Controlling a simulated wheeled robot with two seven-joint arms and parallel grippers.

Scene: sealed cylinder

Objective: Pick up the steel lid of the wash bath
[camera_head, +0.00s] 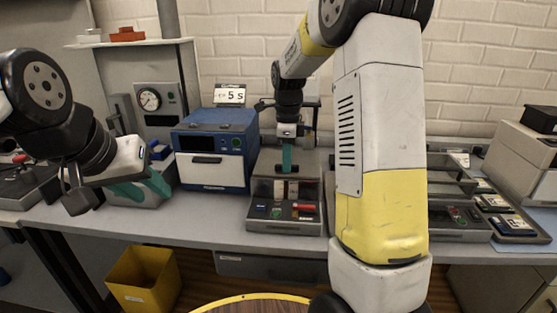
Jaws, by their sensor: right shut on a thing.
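My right gripper (287,168) reaches down at the middle of the bench, with its teal fingers pointing down. It is shut on a grey steel piece, which I take to be the steel lid (301,164) of the wash bath. Its handle is mostly hidden by the fingers. The lid is above and behind an open grey tray unit (285,228); I cannot tell whether it touches anything below. My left gripper (152,192) is at the left of the bench, its teal fingers apart and empty.
A blue box instrument (214,150) stands left of the grey unit. A panel with a round gauge (149,98) is behind my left gripper. More trays (460,225) lie at the right, partly hidden by my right arm. A yellow bin (144,280) stands on the floor.

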